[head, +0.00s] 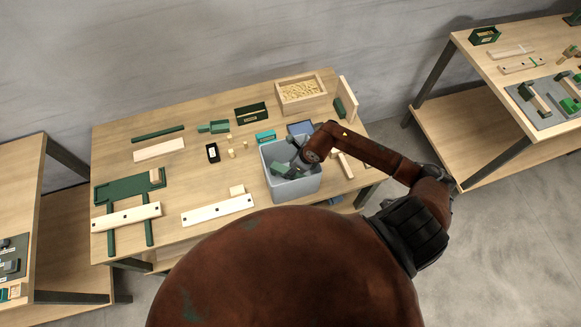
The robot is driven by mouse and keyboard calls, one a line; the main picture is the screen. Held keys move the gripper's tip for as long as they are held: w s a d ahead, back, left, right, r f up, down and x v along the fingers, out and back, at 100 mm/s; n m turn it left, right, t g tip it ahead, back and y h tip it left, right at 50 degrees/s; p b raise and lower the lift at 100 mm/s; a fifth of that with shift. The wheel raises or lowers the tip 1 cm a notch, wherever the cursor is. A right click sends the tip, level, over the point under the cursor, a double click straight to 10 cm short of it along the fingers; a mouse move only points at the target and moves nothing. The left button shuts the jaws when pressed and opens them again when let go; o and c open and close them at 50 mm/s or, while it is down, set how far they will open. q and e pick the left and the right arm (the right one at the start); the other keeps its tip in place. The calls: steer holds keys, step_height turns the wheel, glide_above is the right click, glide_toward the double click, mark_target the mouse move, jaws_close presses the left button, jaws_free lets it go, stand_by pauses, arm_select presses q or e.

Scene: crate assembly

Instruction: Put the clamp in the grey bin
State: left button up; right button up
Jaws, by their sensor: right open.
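The grey bin (294,188) stands on the workbench near its front edge, right of the middle. My right gripper (293,164) points down into the bin from the right and is open. A dark green piece (280,169) shows inside the bin at the fingertips; it may be the clamp, but it is small and partly covered, so I cannot tell its shape or whether the fingers touch it. Another green, blocky tool-like object (213,127) lies on the bench behind and left of the bin. My left gripper is not in view.
A wooden box of small pieces (301,90), a dark green tray (251,113) and a teal box (265,137) stand behind the bin. A blue container (300,128) is close behind it. Pale drilled boards (218,210) and a green frame (128,188) lie to the left.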

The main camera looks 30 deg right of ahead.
steer(key=shift+r+p, duration=0.5)
steer(key=shift+r, duration=0.1)
steer(key=b+v, duration=0.1)
steer(key=v, duration=1.1)
